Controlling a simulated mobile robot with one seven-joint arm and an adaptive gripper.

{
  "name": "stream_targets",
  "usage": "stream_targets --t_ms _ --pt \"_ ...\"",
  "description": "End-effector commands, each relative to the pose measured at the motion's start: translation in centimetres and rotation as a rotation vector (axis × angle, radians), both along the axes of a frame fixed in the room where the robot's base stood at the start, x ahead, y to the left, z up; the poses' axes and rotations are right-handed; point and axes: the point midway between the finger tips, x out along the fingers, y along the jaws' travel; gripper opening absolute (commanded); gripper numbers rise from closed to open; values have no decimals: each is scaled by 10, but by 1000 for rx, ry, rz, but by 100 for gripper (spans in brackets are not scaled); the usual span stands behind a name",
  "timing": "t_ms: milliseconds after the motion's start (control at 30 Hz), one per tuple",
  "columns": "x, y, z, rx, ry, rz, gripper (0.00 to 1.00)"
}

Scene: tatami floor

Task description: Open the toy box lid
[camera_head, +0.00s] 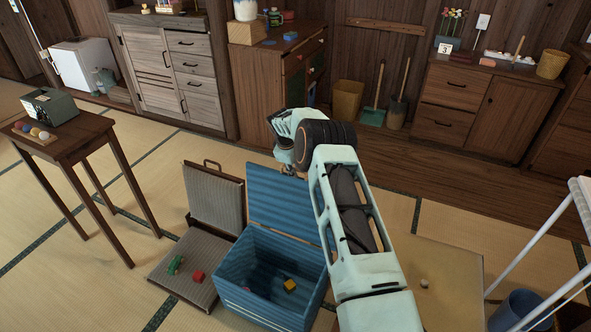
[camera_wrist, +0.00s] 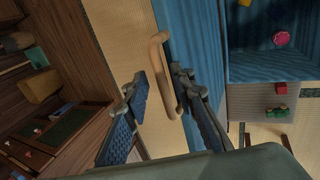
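The blue toy box (camera_head: 262,301) stands on the tatami, and its blue lid (camera_head: 284,200) is raised at its back edge, so the inside is open to view. A yellow block (camera_head: 289,285) and a pink piece (camera_wrist: 281,38) lie inside. The lid's tan wooden handle (camera_wrist: 159,72) shows in the wrist view. My gripper (camera_wrist: 158,84) is open, with a finger on either side of the handle in that view. The right finger appears close to the handle; I cannot tell whether it touches. In the head view my arm hides the fingertips and part of the lid.
A grey floor chair (camera_head: 214,199) stands left of the box, with a red block (camera_head: 198,276) and a green toy (camera_head: 175,265) on its seat. A dark wooden table (camera_head: 84,137) is farther left. Cabinets line the back wall. A blue bin (camera_head: 517,312) stands at the right.

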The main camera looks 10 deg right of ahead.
Motion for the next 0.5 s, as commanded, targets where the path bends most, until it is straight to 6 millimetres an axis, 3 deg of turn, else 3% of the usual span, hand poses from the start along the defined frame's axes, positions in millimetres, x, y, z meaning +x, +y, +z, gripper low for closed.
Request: stream_targets --t_ms 233,500 --pt "-4 3 5 1 4 1 25" --pt "-15 13 45 1 0 1 25"
